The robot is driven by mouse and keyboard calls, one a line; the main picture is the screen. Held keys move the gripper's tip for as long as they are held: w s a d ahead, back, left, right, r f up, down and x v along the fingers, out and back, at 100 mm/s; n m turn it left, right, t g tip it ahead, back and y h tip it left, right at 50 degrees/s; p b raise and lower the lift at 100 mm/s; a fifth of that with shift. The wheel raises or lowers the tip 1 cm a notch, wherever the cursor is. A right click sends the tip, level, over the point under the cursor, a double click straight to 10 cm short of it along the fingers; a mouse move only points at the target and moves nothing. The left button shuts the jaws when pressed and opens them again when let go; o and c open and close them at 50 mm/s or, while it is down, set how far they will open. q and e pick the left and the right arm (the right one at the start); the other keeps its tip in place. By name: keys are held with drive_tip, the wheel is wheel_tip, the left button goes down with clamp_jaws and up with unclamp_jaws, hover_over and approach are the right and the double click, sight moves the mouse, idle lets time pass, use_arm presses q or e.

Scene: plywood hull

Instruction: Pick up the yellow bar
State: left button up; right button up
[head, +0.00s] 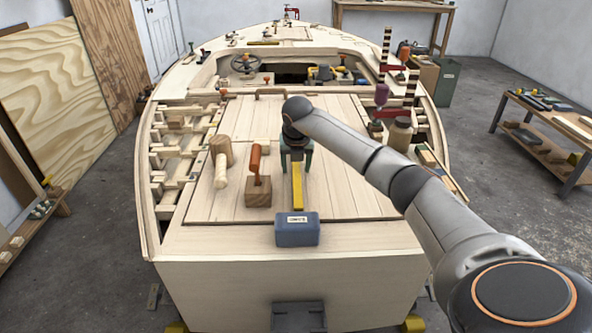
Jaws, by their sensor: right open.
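The yellow bar (298,193) is a thin strip on the pale wooden deck (340,200) of the hull. It runs from below my right gripper toward a blue block with a white label (297,236), which stands at its near end. Whether bar and block touch is not clear. My right gripper (297,172) points down over the far end of the bar, its fingers apart on either side of it. The gripper is open; whether a finger touches the bar cannot be told. My left gripper is not in view.
A brown jar (400,134) stands to the right, beyond my right arm. The deck right of the bar looks clear.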

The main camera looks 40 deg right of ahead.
drive_tip(key=shift+c, duration=0.4)
clamp_jaws()
